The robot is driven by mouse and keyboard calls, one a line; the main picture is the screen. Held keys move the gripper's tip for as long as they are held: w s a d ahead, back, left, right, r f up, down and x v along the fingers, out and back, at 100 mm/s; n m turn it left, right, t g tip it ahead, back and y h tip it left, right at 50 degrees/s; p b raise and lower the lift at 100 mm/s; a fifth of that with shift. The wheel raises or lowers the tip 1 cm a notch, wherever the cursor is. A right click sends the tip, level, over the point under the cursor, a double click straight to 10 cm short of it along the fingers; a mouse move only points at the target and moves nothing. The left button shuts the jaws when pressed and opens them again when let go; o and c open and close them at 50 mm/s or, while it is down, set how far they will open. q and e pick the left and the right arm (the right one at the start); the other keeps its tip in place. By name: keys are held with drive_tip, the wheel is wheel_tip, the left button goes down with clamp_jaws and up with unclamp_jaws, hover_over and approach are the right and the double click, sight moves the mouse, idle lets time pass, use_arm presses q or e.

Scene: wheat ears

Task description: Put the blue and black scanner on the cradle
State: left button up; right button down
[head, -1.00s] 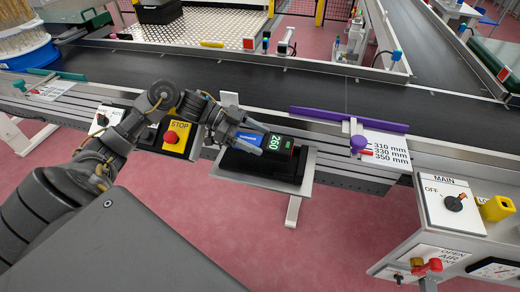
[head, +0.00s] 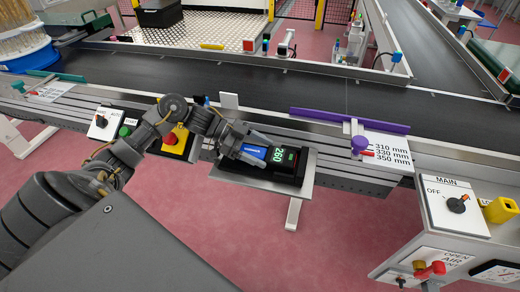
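The blue and black scanner (head: 281,158) has a lit green "260" on its screen. It lies at the black cradle (head: 262,177), which sits on a small grey shelf (head: 306,187) at the front of the conveyor. My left gripper (head: 255,154) comes in from the left and is closed around the scanner's blue body. The scanner appears low over the cradle; whether it is fully seated cannot be told. The gripper hides part of the scanner and cradle. My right gripper is not in view.
A yellow stop box (head: 176,142) with a red button stands left of the shelf, close to my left arm. A purple guide rail (head: 345,121) is to the right. The MAIN switch panel (head: 452,205) is at the far right. The dark conveyor (head: 230,84) runs behind.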

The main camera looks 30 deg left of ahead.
sight(242, 148)
use_arm(q)
drive_tip(key=o, duration=0.3)
drive_tip(key=shift+r, duration=0.15)
drive_tip(key=v, duration=0.6)
drive_tip(key=shift+v, duration=0.8)
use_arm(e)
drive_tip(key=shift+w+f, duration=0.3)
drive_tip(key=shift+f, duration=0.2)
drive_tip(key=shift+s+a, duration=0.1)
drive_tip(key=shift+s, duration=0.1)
